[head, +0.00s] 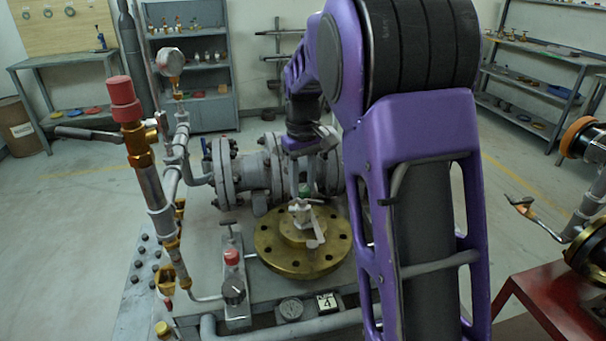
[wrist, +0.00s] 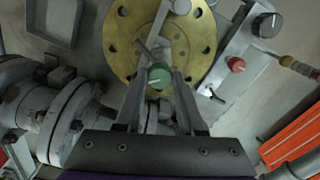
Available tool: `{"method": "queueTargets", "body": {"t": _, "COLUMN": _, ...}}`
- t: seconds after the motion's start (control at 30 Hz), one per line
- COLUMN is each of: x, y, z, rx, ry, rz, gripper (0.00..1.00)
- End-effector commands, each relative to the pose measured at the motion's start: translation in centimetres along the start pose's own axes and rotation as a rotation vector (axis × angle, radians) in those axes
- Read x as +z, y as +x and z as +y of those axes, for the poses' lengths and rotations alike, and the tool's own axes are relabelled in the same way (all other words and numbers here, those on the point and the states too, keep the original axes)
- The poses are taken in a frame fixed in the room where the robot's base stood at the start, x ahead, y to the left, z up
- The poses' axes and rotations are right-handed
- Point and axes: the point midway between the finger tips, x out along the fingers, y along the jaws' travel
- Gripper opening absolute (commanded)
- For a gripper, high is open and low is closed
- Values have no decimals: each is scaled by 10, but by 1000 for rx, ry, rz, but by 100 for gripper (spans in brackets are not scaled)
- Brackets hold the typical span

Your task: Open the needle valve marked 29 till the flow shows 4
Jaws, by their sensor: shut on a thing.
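A green knob (wrist: 160,75) with a white pointer line shows in the wrist view, in front of the round brass flange (wrist: 117,40). My gripper (wrist: 161,77) has its two fingers on either side of this knob and is shut on it. In the head view my gripper (head: 304,190) comes down from above over the brass flange (head: 275,255), with a bit of green at its tips. A pale metal fitting with a lever (head: 301,211) stands on the flange just below. I cannot read any mark 29.
A red knob (head: 231,257) and a dark knob (head: 233,290) sit on a block left of the flange. A vertical pipe with a red cap (head: 121,91) and a gauge (head: 170,62) rise at left. Grey flanged pipework (head: 225,170) lies behind.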

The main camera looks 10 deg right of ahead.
Motion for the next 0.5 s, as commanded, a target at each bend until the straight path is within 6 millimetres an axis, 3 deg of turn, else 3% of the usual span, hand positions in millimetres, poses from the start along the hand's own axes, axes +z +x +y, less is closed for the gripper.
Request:
{"method": "queueTargets", "body": {"t": 0.43, "x": 0, "y": 0, "z": 0, "rx": 1, "ry": 67, "rz": 2, "gripper": 0}}
{"method": "queueTargets", "body": {"t": 0.47, "x": 0, "y": 0, "z": 0, "rx": 1, "ry": 66, "rz": 2, "gripper": 43}}
{"method": "queueTargets", "body": {"t": 0.5, "x": 0, "y": 0, "z": 0, "rx": 1, "ry": 66, "rz": 2, "gripper": 50}}
